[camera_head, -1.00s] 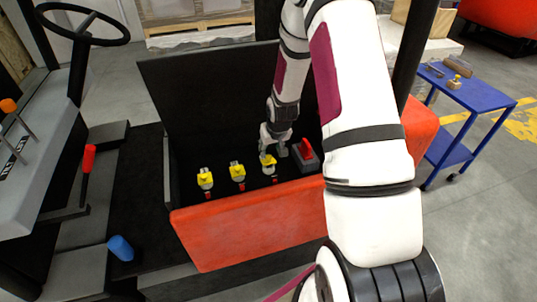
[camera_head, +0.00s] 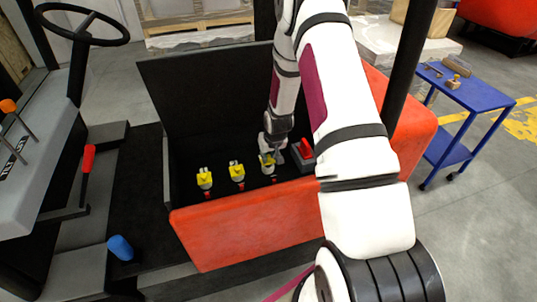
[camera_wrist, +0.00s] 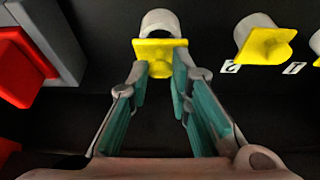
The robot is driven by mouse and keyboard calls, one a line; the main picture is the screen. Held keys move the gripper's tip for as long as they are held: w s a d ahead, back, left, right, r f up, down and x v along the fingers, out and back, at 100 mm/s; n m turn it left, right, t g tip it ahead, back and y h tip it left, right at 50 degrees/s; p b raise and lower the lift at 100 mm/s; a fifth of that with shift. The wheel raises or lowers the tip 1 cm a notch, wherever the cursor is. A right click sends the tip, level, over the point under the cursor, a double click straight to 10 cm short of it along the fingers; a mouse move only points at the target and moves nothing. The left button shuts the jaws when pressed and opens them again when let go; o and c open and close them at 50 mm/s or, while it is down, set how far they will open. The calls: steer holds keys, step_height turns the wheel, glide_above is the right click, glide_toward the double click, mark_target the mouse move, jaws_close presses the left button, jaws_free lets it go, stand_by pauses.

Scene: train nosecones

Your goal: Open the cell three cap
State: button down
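The cell three cap (camera_head: 267,159) is the rightmost of three yellow caps in the open red-orange box. In the wrist view, its yellow plate (camera_wrist: 160,45) sits at the end of a pale cylinder, with a tab below. My gripper (camera_wrist: 160,72) has its teal-padded fingers on both sides of that tab, with no clear gap. It also shows in the head view (camera_head: 270,150), reaching down into the box. The other two yellow caps are the middle one (camera_head: 237,171) and the left one (camera_head: 204,178). Labels 2 and 1 show near them in the wrist view.
A red switch on a grey block (camera_head: 305,150) stands just right of the gripper and shows at left in the wrist view (camera_wrist: 20,65). The box's black lid (camera_head: 205,95) stands open behind. A blue cart (camera_head: 470,95) is at right, and a steering wheel (camera_head: 82,25) at left.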

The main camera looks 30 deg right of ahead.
steer(key=shift+w+d+g+b, duration=0.1)
steer(key=shift+w+g+b, duration=0.5)
steer(key=shift+b, duration=0.45)
steer(key=g+b, duration=0.1)
steer(key=b, duration=0.1)
steer(key=w+g+y+b, duration=0.1)
steer(key=b, duration=0.1)
steer(key=shift+w+d+r, duration=0.2)
steer(key=shift+w, duration=0.05)
steer(key=shift+r+g+b, duration=0.15)
steer(key=shift+g+b, duration=0.35)
steer(key=shift+r, duration=0.1)
steer(key=c, duration=1.5)
jaws_free()
steer(key=shift+o, duration=0.2)
step_height(320, 180, up, 8)
steer(key=shift+f, duration=0.25)
